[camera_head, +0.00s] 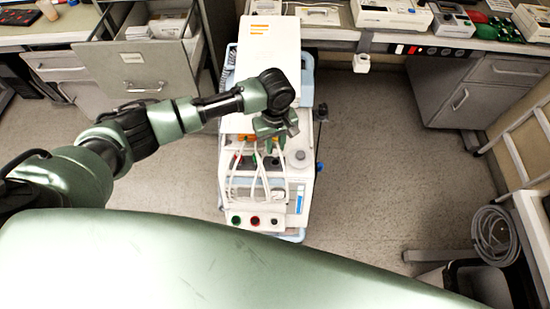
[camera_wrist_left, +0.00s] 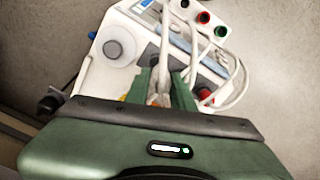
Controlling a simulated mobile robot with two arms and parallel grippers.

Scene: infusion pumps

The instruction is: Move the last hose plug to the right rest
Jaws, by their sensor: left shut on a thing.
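The white pump unit (camera_head: 300,190) stands on a cart in front of me, with several pale hoses (camera_head: 260,182) looping over its top. My left gripper (camera_head: 275,137) is over the dark socket area at the unit's far side. In the left wrist view, the gripper's green fingers (camera_wrist_left: 165,84) are shut on a pale hose plug (camera_wrist_left: 161,91), its hose running up between them. The plug's lower end is hidden, so I cannot tell whether it sits in a socket. A red plug (camera_wrist_left: 205,94) shows to the right of the fingers. My right gripper is not in view.
A grey round knob (camera_wrist_left: 113,49) is left of the fingers. Black, red (camera_head: 254,220) and green (camera_head: 236,219) round fittings line the unit's near face. A filing cabinet (camera_head: 140,75) has an open drawer at back left. Floor right of the cart is clear.

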